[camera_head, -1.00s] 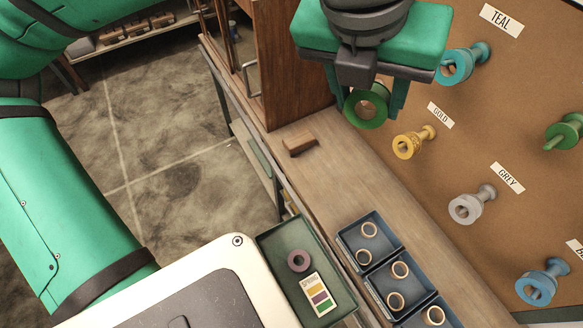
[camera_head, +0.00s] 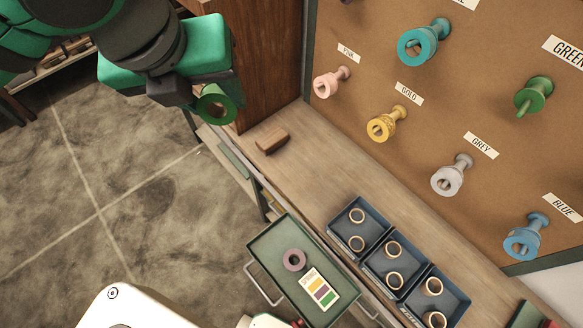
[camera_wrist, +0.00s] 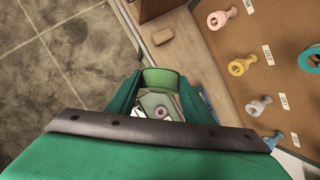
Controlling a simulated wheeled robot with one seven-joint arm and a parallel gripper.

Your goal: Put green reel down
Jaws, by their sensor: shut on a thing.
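My gripper (camera_head: 200,104) is shut on the green reel (camera_head: 214,106), high up at the upper left of the head view, left of the bench's far end. In the wrist view the green reel (camera_wrist: 161,79) sits between the two dark green fingers. A green tray (camera_head: 262,246) stands low in front of the bench. It holds a purple reel (camera_head: 294,260) and a card (camera_head: 319,289) with yellow, purple and green patches. The tray also shows through the reel in the wrist view, with the purple reel (camera_wrist: 161,112) in it.
The pegboard holds pink (camera_head: 329,84), gold (camera_head: 381,127), grey (camera_head: 447,180), blue (camera_head: 523,242) and teal (camera_head: 417,46) reels. The green peg (camera_head: 533,97) is bare. Blue bins (camera_head: 372,208) with tan rings and a wooden block (camera_head: 271,140) are on the bench. A wooden cabinet stands behind.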

